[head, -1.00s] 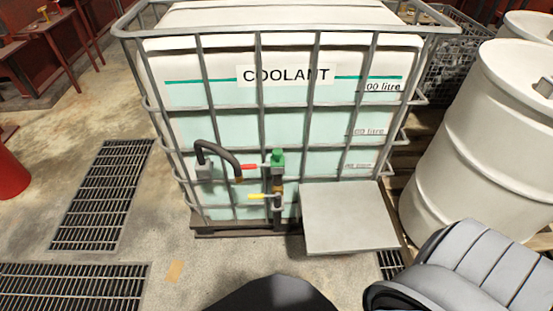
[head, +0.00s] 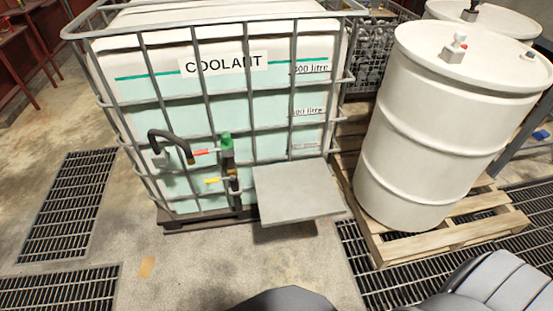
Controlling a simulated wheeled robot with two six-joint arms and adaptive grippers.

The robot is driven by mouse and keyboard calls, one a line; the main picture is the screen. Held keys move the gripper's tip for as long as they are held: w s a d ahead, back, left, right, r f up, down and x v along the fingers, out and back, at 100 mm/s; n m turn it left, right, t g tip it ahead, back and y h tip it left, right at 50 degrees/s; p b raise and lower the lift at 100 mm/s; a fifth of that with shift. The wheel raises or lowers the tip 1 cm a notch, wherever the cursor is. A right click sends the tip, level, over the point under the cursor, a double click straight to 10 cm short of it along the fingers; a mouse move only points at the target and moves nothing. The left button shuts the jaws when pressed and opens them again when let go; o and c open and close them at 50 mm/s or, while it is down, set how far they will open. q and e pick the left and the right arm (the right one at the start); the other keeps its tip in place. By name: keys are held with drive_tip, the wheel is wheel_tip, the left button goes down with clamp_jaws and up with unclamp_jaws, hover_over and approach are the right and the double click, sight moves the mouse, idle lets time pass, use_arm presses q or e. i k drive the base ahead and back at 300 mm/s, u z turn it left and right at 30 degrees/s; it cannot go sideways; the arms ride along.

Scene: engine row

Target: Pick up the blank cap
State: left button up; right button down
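I cannot make out a blank cap for certain in the head view. A caged coolant tank (head: 270,105) stands at the left centre. Its front has a black bent hose (head: 172,137), a valve with a green top (head: 226,142), and red and yellow handles. A grey flat shelf (head: 296,190) juts out at its lower right and is bare. Neither of my grippers is in view. Only rounded grey parts, probably of my arms, show at the bottom edge.
A wire basket (head: 374,50) stands at the back.

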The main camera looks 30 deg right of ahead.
sight(226, 143)
drive_tip(key=z, duration=0.15)
drive_tip(key=k, duration=0.6)
drive_tip(key=z, duration=1.45)
drive_tip(key=i, duration=1.75)
drive_tip(key=u, duration=0.75)
